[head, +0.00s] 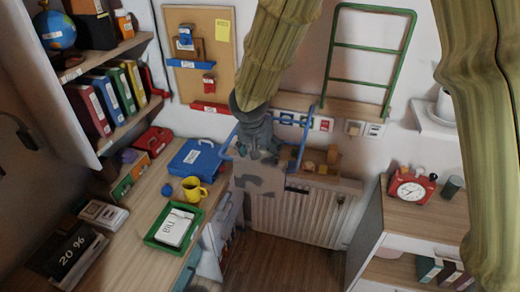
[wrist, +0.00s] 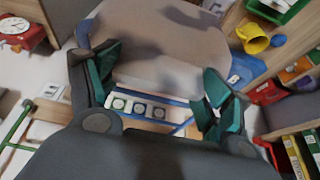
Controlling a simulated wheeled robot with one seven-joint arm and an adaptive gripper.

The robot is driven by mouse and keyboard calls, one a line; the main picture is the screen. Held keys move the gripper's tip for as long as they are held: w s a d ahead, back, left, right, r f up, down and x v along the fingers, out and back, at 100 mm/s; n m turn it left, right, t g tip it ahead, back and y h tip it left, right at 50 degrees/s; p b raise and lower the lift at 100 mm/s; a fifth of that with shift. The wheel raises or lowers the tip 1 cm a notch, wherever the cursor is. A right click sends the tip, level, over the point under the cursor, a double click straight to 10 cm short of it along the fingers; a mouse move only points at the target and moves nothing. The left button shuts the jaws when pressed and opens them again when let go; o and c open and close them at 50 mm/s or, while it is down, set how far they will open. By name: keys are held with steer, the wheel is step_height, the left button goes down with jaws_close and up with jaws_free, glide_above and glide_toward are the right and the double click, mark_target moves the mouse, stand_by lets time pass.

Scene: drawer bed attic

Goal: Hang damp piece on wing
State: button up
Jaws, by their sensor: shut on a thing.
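A grey-beige cloth piece (head: 262,188) hangs below my gripper (head: 258,152) in front of the radiator. My gripper is shut on it. In the wrist view the cloth (wrist: 170,45) spreads beyond my gripper's dark and teal fingers (wrist: 160,84). Whether it is damp cannot be seen. A blue bar frame (head: 304,140) is just behind and beside my gripper; a blue bar (wrist: 160,101) also crosses the wrist view near the fingers. I cannot tell whether cloth and bars touch. A green barred frame (head: 334,60) stands upright against the wall at the upper right.
The radiator (head: 300,215) is below the frame, with a wooden box (head: 318,160) near its top. On the left, a desk holds a blue case (head: 195,160), yellow mug (head: 193,187) and green tray (head: 173,226). On the right, a cabinet carries a red clock (head: 410,188).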

steer(key=o, duration=1.2)
steer(key=shift+c, duration=0.2)
